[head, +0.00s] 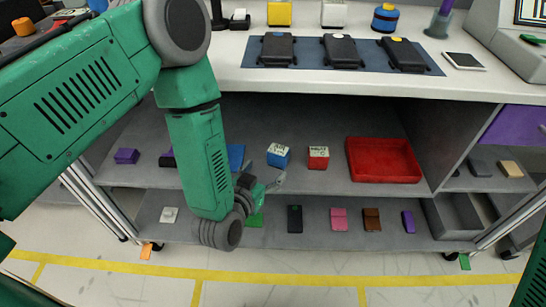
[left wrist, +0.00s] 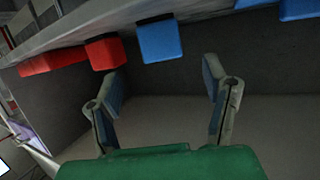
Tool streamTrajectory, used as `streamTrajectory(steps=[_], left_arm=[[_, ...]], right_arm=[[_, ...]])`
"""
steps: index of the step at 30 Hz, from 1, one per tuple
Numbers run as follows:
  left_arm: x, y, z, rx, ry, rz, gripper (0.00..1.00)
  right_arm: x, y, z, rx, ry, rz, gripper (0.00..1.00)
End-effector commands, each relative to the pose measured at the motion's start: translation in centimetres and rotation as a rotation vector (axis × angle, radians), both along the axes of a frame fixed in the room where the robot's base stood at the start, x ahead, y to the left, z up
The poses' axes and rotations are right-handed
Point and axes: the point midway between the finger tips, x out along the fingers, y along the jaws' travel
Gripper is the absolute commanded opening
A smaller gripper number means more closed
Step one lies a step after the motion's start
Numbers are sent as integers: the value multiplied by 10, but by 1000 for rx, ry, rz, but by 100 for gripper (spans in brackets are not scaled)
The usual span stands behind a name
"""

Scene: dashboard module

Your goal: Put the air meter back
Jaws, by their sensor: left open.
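I cannot tell for certain which thing is the air meter. Three black devices (head: 342,52) lie in a row on a dark blue mat (head: 253,68) on the worktop. My left gripper (head: 265,187) is in front of the shelves under the worktop, beside and left of a blue box with a white top (head: 278,155). In the left wrist view the left gripper (left wrist: 162,78) has its fingers spread with nothing between them. The blue box (left wrist: 159,41) and a red box (left wrist: 104,52) show beyond the fingers there. My right gripper is not in view.
The red box (head: 318,158) and a red tray (head: 384,160) stand on the upper shelf. The lower shelf (head: 260,233) holds several small items, among them a black one (head: 295,219) and a pink one (head: 339,219). A white-edged tablet (head: 464,61) lies right of the mat.

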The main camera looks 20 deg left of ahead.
Motion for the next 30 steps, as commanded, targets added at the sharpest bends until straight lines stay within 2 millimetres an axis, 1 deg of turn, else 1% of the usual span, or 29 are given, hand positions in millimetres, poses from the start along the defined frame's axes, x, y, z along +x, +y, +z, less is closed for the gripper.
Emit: streamTrajectory(steps=[1,3,6,13,15,17,20,21,23,24,26,27,30], left_arm=[[-8,0,4,0,3,-1,68],[-17,1,6,0,3,-1,68],[-24,2,8,0,1,-1,68],[-27,2,7,0,3,-1,68],[-32,4,1,3,40,-9,68],[-43,8,-12,6,118,-23,68],[-80,23,-46,19,347,-48,68],[-102,32,-61,27,461,-53,68],[-137,47,-78,38,628,-50,68],[-161,57,-86,46,737,-44,68],[-196,73,-93,58,884,-26,68],[-217,81,-95,65,971,-12,68],[-256,98,-95,79,1128,20,68]], right_arm=[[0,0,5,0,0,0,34],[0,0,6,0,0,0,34],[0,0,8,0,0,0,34],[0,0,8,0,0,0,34],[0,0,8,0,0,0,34],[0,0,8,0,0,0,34],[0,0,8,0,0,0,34],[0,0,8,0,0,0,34],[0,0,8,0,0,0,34],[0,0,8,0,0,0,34],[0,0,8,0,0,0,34],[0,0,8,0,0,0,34],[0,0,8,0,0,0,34]])
